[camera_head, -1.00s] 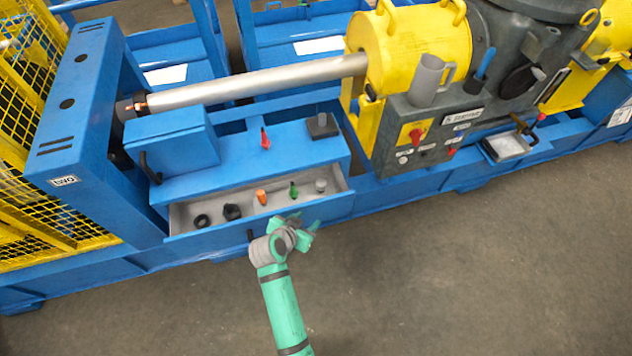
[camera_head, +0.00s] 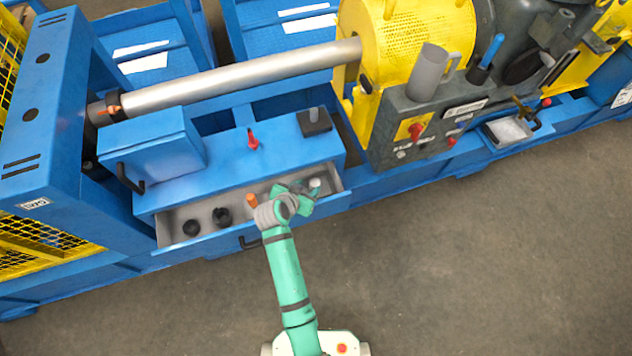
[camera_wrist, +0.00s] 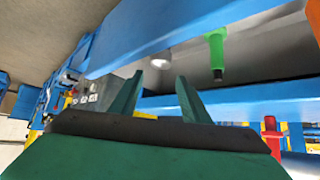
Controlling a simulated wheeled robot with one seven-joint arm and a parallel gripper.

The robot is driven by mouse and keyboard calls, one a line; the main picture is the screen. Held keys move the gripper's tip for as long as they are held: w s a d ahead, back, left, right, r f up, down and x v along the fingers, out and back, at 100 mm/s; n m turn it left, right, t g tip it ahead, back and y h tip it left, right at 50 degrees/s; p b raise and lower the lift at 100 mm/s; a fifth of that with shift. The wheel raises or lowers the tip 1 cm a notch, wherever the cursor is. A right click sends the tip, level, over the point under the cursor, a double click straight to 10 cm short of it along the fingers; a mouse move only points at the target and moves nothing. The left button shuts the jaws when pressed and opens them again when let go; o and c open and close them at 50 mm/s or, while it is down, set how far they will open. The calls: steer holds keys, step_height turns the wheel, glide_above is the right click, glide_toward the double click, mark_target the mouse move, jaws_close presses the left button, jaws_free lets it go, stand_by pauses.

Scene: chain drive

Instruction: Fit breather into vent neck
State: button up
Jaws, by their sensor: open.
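I cannot tell for sure which part is the breather. The open drawer (camera_head: 172,213) holds a black ring (camera_head: 191,228), a black nut-like part (camera_head: 221,217), an orange-topped part (camera_head: 251,201) and a light grey cylinder (camera_head: 315,185). A green part with a dark tip (camera_wrist: 216,55) shows in the wrist view; my gripper hides it in the head view. My gripper (camera_head: 304,197) is over the drawer's right half, close to the grey cylinder. Its fingers (camera_wrist: 156,92) are apart with nothing between them. I cannot pick out the vent neck with certainty.
A red-handled part (camera_head: 252,139) and a black block with a grey post (camera_head: 314,121) stand on the blue bench (camera_head: 215,170) behind the drawer. The floor in front is clear.

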mark_target(314, 182)
steer(key=shift+s+f+x, duration=0.1)
steer(key=shift+x, duration=1.65)
steer(key=shift+s+f+x, duration=0.15)
steer(key=shift+x, duration=1.65)
steer(key=shift+a, duration=0.1)
steer(key=c, duration=0.9)
steer(key=shift+o, duration=0.2)
steer(key=shift+r, duration=0.1)
